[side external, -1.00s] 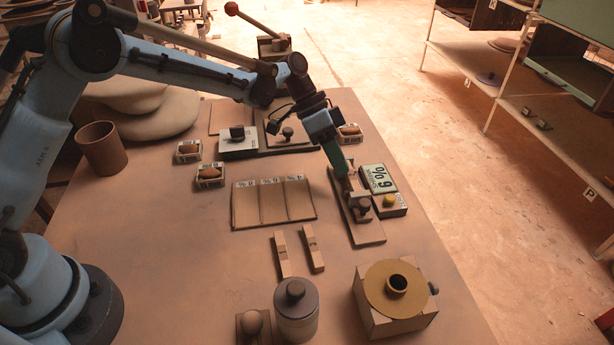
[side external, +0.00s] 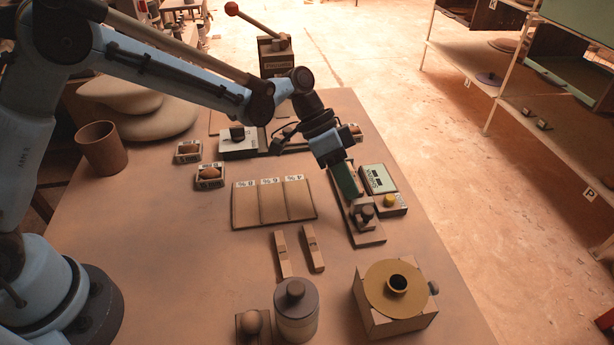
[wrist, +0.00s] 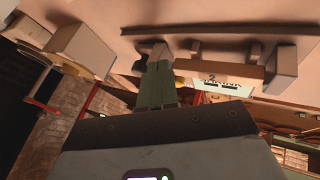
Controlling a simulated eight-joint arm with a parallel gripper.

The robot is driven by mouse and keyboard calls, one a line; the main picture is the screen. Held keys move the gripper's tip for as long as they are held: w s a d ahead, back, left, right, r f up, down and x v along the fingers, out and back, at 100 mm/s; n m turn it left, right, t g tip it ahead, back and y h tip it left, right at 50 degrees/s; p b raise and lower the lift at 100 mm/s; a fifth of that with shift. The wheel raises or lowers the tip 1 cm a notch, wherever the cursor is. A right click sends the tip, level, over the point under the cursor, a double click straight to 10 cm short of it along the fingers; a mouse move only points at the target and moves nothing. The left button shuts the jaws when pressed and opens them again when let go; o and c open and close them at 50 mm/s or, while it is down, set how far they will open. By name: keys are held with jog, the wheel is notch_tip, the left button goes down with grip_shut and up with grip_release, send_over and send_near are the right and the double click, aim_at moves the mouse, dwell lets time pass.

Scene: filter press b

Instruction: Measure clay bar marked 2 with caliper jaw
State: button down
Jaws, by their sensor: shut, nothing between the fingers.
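My gripper (side external: 353,190) is shut and empty, with its green fingers pointing down over the caliper (side external: 371,238), a long tan base with jaw blocks and a dark knob. In the wrist view, the fingertips (wrist: 158,62) are close to a jaw block; contact is unclear. A tan bar with a "2" on it (wrist: 235,71) lies beyond the fingers, along the caliper. In the side view my fingers and the jaw blocks largely hide that bar. The caliper's readout (side external: 378,179) shows dashes, beside a yellow button (side external: 389,200).
A tray with three labelled slots (side external: 246,211) lies left of the caliper. Two narrow notched bars (side external: 283,255) (side external: 313,248) lie nearer the camera. A grey cylinder (side external: 296,315) and a box with a round yellow top (side external: 380,290) stand at the front. A brown cup (side external: 101,150) stands at left.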

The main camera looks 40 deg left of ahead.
jog(key=shift+a, duration=0.1)
jog(key=shift+w+a, duration=0.2)
jog(key=shift+w, duration=0.05)
jog(key=w+a, duration=0.2)
jog(key=shift+w+a+r, duration=0.2)
jog(key=shift+w+a, duration=0.05)
jog(key=shift+a, duration=0.15)
jog(key=s+v, duration=0.1)
jog(key=v, duration=0.8)
jog(key=s+a+r+n+t+y, duration=0.3)
jog(key=s+a+r+n+t, duration=0.15)
jog(key=s+a, duration=0.2)
jog(key=s+a+f+n+t+y, duration=0.2)
jog(key=s+a, duration=0.5)
jog(key=s, duration=0.4)
jog(key=n+t+y, duration=0.1)
jog(key=n+y, duration=0.1)
jog(key=n, duration=0.1)
jog(key=shift+s+f+n, duration=0.2)
jog(key=shift+f+n, duration=0.05)
jog(key=shift+n, duration=0.1)
